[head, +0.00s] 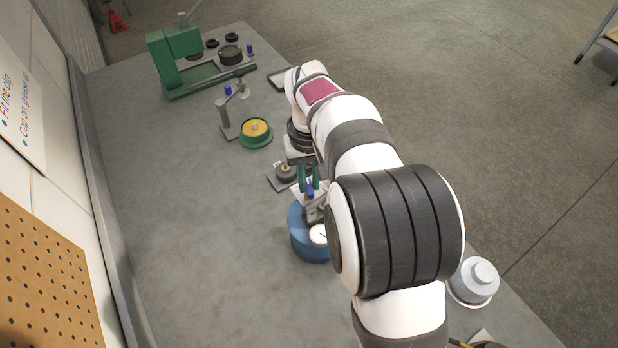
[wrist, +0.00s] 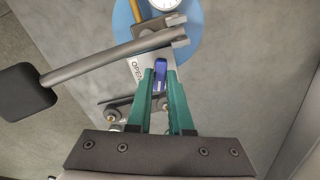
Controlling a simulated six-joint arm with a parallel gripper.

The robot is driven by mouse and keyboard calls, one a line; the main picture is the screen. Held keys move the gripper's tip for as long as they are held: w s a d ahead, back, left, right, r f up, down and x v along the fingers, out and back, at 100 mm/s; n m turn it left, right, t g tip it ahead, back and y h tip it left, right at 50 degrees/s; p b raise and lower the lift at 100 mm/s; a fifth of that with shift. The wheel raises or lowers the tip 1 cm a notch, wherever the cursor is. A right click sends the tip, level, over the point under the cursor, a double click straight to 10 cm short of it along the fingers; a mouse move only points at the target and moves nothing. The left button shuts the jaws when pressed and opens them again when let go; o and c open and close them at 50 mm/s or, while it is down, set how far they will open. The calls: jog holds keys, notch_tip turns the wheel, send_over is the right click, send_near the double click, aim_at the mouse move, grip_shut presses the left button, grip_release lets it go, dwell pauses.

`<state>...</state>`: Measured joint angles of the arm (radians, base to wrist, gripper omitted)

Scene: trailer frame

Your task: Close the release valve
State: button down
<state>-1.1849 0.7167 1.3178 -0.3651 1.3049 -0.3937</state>
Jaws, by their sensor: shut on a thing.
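The release valve shows as a small blue lever (wrist: 160,72) beside a plate marked "OPEN" (wrist: 136,72) in the wrist view. My gripper (wrist: 161,80) has green fingers, one on each side of the blue lever, and is shut on it. The valve belongs to a unit with a round blue body (wrist: 205,45), a white dial gauge (wrist: 166,4) and a grey bar with a black grip (wrist: 25,92). In the head view the blue body (head: 301,240) is partly hidden by my arm, with my gripper (head: 309,180) at its far side.
A green press frame (head: 170,55), a green-and-yellow round piece (head: 256,132) and a small grey stand (head: 224,118) stand farther along the grey bench (head: 180,210). A grey cylinder (head: 474,280) is right of my arm. The left bench area is clear, bounded by a wall with pegboard (head: 40,280).

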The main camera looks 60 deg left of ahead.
aim_at(309, 185)
jog(key=shift+n, duration=1.9)
jog(key=c, duration=0.8)
grip_release()
notch_tip(309, 185, up, 16)
jog(key=shift+f, duration=0.1)
